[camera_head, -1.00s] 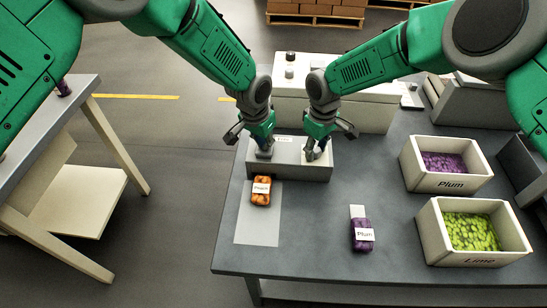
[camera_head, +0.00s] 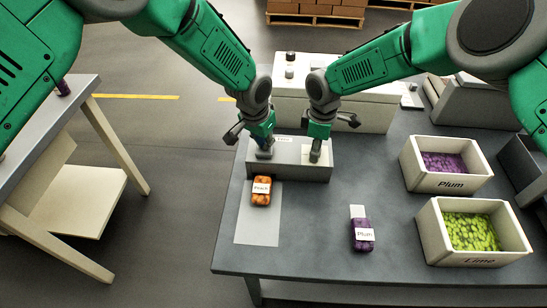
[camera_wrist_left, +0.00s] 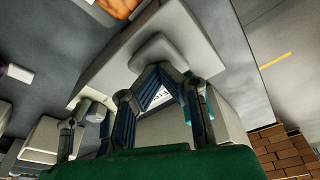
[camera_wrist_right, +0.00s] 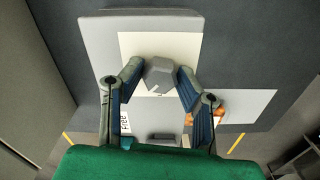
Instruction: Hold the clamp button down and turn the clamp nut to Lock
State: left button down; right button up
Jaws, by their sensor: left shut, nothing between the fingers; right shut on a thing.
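The grey clamp box (camera_head: 290,172) stands on the table with a pale top. My left gripper (camera_head: 264,152) is shut and empty, its fingertips down at the box's left end. In the left wrist view the grey clamp button (camera_wrist_left: 160,50) lies right at those fingertips; they seem to touch it. My right gripper (camera_head: 315,153) is around the clamp nut at the box's right end. In the right wrist view the grey nut (camera_wrist_right: 158,72) sits between the two fingers. A "Free" label (camera_wrist_right: 126,121) shows beside the fingers. I cannot read a Lock label.
An orange Peach bag (camera_head: 261,190) lies on a pale sheet (camera_head: 257,228) before the box. A purple Plum bag (camera_head: 361,232) lies to its right. Plum (camera_head: 446,184) and Lime (camera_head: 478,260) bins stand on the right. A pale machine (camera_head: 345,112) stands close behind the box.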

pick_arm(q)
jog(key=shift+f, duration=0.1)
pick_arm(e)
jog(key=shift+n, duration=0.4)
pick_arm(q)
jog(key=shift+s, duration=0.1)
pick_arm(e)
jog(key=n, duration=0.3)
jog(key=o, duration=0.9)
